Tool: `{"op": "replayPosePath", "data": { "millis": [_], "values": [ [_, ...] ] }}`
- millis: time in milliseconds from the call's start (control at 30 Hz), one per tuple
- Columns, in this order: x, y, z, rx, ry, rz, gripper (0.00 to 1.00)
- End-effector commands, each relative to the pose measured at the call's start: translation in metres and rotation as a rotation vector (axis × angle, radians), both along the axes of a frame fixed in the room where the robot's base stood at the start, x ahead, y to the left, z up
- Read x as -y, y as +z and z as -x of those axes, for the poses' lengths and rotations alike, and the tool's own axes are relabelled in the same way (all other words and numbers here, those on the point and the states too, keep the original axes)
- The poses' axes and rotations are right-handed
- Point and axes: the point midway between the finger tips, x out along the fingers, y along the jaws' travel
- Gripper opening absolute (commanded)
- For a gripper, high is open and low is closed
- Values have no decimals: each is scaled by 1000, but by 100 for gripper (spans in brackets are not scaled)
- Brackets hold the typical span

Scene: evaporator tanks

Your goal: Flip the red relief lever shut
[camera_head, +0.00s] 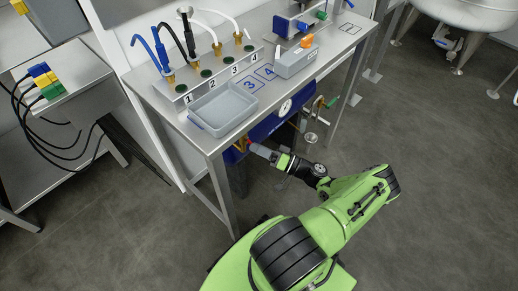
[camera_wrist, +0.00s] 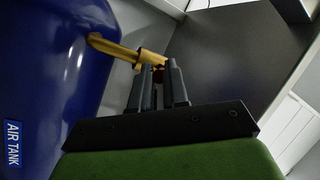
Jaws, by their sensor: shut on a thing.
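The blue air tank (camera_wrist: 60,70) fills the left of the wrist view, with its "AIR TANK" label low on the side. A brass pipe and valve (camera_wrist: 118,49) stick out of it to the right. My gripper (camera_wrist: 157,78) is at the outer end of this fitting, its two dark fingers on either side of a small dark red part, the relief lever (camera_wrist: 158,75). The fingers are closed on it and hide most of it, so its angle cannot be told. In the head view my gripper (camera_head: 256,149) reaches under the table's front edge beside the blue tank (camera_head: 268,124).
A steel table (camera_head: 150,82) stands over the tank, with a grey tray (camera_head: 222,108) and hoses on top. A table leg (camera_head: 221,190) stands close left of my gripper. A dark panel (camera_wrist: 235,50) lies beyond the fitting.

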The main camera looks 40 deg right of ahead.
Motion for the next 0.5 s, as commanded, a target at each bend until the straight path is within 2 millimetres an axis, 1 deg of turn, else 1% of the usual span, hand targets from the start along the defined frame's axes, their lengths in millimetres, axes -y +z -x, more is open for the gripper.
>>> {"op": "replayPosePath", "data": {
  "millis": [200,500],
  "values": [
    [0,-4,-1,57,-1,-2,0],
    [0,-5,-2,77,0,-2,0]
  ]
}}
